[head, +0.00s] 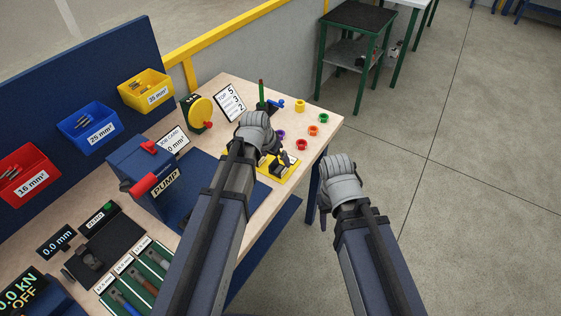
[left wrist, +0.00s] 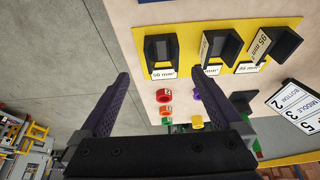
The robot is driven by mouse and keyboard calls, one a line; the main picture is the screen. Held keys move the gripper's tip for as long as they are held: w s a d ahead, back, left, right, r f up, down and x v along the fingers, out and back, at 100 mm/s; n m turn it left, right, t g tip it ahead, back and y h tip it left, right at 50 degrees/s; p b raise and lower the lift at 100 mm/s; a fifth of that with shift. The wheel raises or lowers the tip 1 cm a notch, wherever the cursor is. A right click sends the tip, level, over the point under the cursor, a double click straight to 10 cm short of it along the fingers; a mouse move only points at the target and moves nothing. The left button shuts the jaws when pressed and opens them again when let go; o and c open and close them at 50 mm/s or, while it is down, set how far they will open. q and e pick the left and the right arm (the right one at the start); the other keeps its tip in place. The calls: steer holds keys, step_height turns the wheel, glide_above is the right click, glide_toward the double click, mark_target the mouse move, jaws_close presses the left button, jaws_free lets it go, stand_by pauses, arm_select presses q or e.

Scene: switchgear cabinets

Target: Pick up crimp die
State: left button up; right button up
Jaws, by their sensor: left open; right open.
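Black crimp dies stand on a yellow rack (head: 291,171) near the right end of the bench. In the left wrist view the rack (left wrist: 184,25) shows a left die (left wrist: 160,46), a middle die (left wrist: 219,46) and a right die (left wrist: 284,46). The left die's label seems to read 50 mm²; the right die's face shows 95 mm. My left gripper (head: 264,150) is over the rack and hides part of it. Its fingers (left wrist: 164,82) are spread and empty, the left die lying beyond the gap. My right gripper (head: 324,212) hangs empty off the bench's right edge.
Several coloured rings, including a red ring (head: 301,145) and a yellow ring (head: 300,106), lie beyond the rack. A number card (head: 230,103) and a blue pump (head: 150,170) stand to the left. Open floor (head: 450,190) lies right of the bench.

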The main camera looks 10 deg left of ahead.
mark_target(280, 167)
arm_select(q)
steer(key=shift+f+b, duration=0.35)
steer(key=shift+b, duration=0.2)
steer(key=shift+b+x, duration=0.8)
steer(key=shift+x, duration=0.15)
steer(key=shift+w+r, duration=0.1)
steer(key=b+x, duration=0.4)
steer(key=x, duration=0.1)
steer(key=shift+w+a+b, duration=0.1)
steer(key=shift+b, duration=0.25)
jaws_close()
